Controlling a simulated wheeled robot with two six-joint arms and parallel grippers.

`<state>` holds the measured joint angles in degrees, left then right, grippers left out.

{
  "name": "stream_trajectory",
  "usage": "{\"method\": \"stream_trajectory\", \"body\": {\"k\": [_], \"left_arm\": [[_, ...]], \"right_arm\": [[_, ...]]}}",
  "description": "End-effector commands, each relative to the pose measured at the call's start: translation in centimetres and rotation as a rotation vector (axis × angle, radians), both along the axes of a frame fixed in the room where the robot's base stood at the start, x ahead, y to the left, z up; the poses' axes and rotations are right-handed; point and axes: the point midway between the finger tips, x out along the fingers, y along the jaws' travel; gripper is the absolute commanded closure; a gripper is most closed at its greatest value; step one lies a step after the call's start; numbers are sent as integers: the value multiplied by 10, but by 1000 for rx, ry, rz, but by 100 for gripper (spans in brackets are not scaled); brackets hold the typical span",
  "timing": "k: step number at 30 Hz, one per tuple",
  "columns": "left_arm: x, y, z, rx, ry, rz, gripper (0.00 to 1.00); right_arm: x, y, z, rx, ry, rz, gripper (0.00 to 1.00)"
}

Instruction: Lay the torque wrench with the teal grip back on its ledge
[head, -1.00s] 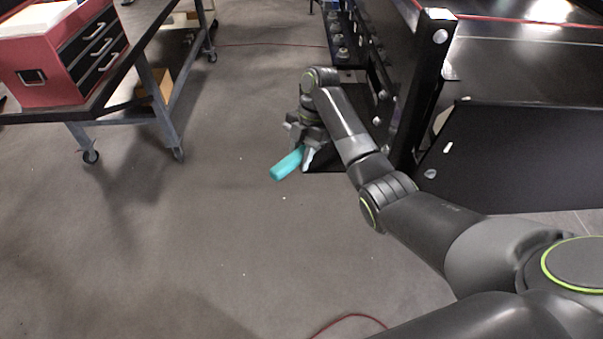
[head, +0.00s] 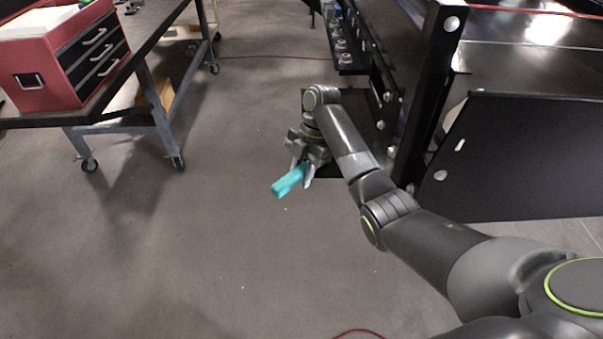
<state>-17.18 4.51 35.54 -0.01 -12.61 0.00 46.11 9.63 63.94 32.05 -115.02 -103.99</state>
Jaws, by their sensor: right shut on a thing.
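The torque wrench shows only its teal grip (head: 289,181), which sticks out to the lower left of my right gripper (head: 307,172). My right gripper is shut on the wrench. The rest of the wrench is hidden behind the gripper and arm. A dark flat ledge (head: 318,103) on the side of the black frame lies behind and under the gripper, partly covered by my arm. I cannot tell whether the wrench touches it. My left gripper is not in view.
A black upright post (head: 425,100) and a black slanted panel (head: 520,160) stand right of my forearm. A wheeled workbench (head: 110,112) with a red drawer box (head: 45,62) stands at the upper left. The floor between is clear, apart from a red cable.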

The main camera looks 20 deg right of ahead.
Motion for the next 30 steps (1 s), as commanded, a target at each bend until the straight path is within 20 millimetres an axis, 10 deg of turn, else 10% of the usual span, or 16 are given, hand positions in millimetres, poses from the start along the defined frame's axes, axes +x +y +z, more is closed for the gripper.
{"method": "stream_trajectory", "body": {"k": [6,30], "left_arm": [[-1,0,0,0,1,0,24],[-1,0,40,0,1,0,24]], "right_arm": [[0,0,-1,0,1,0,51],[7,-13,49,0,0,0,51]]}}
